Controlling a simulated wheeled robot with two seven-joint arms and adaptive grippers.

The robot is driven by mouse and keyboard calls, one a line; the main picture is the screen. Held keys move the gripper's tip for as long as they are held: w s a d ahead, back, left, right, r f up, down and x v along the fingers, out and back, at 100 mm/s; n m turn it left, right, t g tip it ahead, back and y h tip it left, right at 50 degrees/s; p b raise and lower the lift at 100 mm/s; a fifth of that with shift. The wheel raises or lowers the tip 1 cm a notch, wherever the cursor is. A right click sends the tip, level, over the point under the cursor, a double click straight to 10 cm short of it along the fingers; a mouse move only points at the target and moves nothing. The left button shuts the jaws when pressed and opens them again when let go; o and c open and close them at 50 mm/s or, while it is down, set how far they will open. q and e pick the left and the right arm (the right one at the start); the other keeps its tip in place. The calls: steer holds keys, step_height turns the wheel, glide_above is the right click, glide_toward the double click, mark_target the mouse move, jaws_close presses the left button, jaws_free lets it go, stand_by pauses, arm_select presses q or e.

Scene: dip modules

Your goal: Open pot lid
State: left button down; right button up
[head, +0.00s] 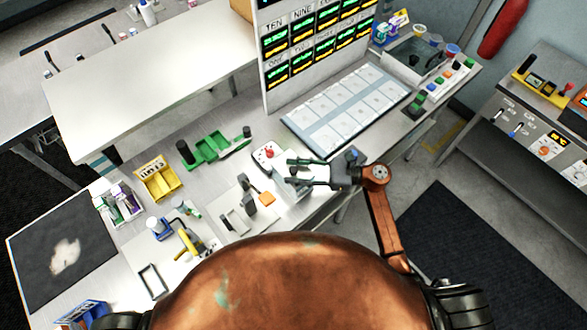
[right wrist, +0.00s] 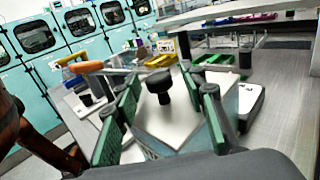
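The pot (right wrist: 167,146) is a square box with pale walls and a flat light-grey lid (right wrist: 180,122). A black knob (right wrist: 158,86) stands up from the lid, which lies on the pot. In the head view the pot (head: 284,188) is on the bench, partly hidden by my right gripper (head: 300,171). My right gripper (right wrist: 160,100) is open, with its green-padded fingers on either side of the knob and the lid. I cannot tell whether the pads touch the lid. My left gripper is not in view.
A white device with a red button (head: 267,154) stands close behind the pot. Black and orange tools (head: 250,188) are to its left. A green tray (head: 207,148) and a yellow bin (head: 159,179) stand farther left. A display board (head: 315,45) rises at the back.

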steer(key=shift+a, duration=0.2)
steer(key=shift+c, duration=0.3)
jaws_close()
stand_by(0.3)
